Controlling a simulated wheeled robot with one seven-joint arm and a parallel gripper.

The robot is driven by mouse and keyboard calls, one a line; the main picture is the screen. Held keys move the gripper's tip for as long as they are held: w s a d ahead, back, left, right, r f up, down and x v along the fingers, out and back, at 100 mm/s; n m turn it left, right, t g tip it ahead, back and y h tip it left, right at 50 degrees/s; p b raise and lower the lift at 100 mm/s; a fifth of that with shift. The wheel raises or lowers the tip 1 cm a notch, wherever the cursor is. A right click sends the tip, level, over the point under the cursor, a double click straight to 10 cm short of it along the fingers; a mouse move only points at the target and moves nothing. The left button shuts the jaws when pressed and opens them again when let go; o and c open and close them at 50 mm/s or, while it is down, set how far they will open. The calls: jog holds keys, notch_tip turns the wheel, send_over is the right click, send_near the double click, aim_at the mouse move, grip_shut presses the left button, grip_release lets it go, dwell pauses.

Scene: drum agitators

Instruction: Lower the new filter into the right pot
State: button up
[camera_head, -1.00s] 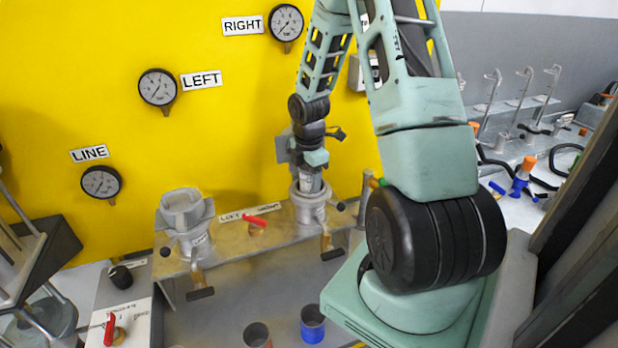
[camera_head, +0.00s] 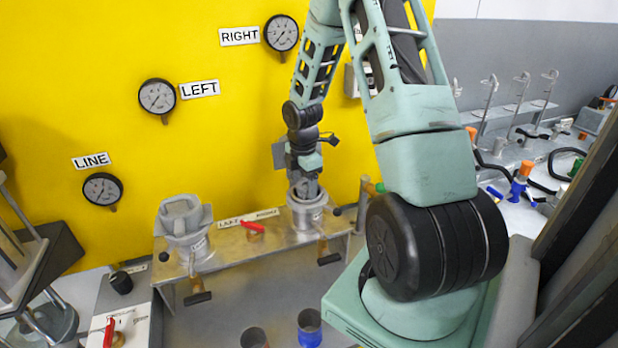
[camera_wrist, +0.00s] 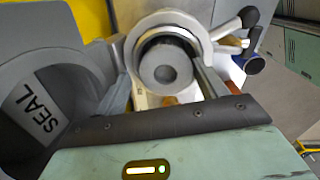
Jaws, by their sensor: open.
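The right pot (camera_head: 306,213) stands on the metal bench shelf below my gripper (camera_head: 306,187). In the wrist view I look down into the pot's pale round rim (camera_wrist: 160,19). A grey round piece, apparently the filter (camera_wrist: 166,70), sits inside it with a dark ring around it. My open gripper (camera_wrist: 165,78) has one finger on each side of this piece, and gaps show beside it. How deep the filter sits cannot be told. In the head view my gripper hides most of the pot's mouth.
A grey dished piece marked SEAL (camera_wrist: 48,95) is close at the left of my gripper. The left pot (camera_head: 184,225) stands to the left. A red-handled valve (camera_head: 254,228) lies between the pots. Two cups (camera_head: 309,328) (camera_head: 254,338) are in front. The yellow panel (camera_head: 60,60) is close behind.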

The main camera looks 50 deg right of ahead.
aim_at(307, 197)
jog(key=shift+g+y, duration=0.3)
jog(key=f, duration=0.1)
jog(key=s+f, duration=0.1)
jog(key=s+a+f, duration=0.1)
jog(key=f, duration=0.1)
jog(key=shift+a, duration=0.1)
jog(key=shift+w+d+r+b, duration=0.3)
jog(key=shift+w+r+b, duration=0.1)
jog(key=shift+w+r, duration=0.45)
jog(key=r, duration=0.2)
jog(key=d+r, duration=0.1)
jog(key=r, duration=0.1)
jog(key=shift+s+d+r, duration=0.2)
notch_tip(307, 197, up, 15)
jog(key=a+b, duration=0.1)
jog(key=shift+s+a+b, duration=0.15)
jog(key=shift+a+b, duration=0.2)
jog(key=shift+b, duration=0.05)
jog(key=shift+a, duration=0.1)
